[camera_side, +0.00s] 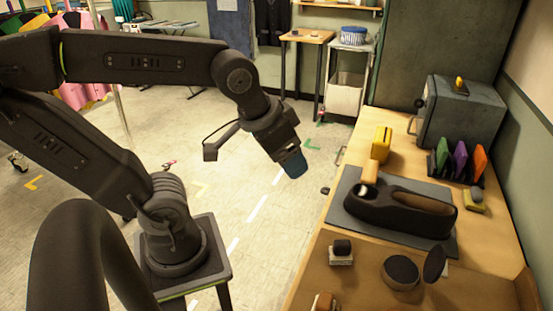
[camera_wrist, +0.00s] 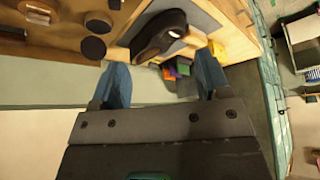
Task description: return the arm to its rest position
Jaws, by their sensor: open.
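My gripper (camera_side: 293,165) is in the air over the floor, left of the wooden bench (camera_side: 382,258), in the side view. Its blue fingers point down and to the right. In the wrist view, my gripper (camera_wrist: 162,55) has its two blue fingers spread well apart, with nothing held between them. My arm reaches across from the left, with its elbow raised and its wrist bent down. The gripper touches nothing that I can see.
On the bench, a dark shoe-shaped object (camera_side: 393,208) sits on a grey mat (camera_side: 447,238). Around it are a yellow block (camera_side: 381,143), a grey box (camera_side: 463,117), coloured panels (camera_side: 459,160) and a round dark pad (camera_side: 401,270). Open floor (camera_side: 262,224) lies below my gripper.

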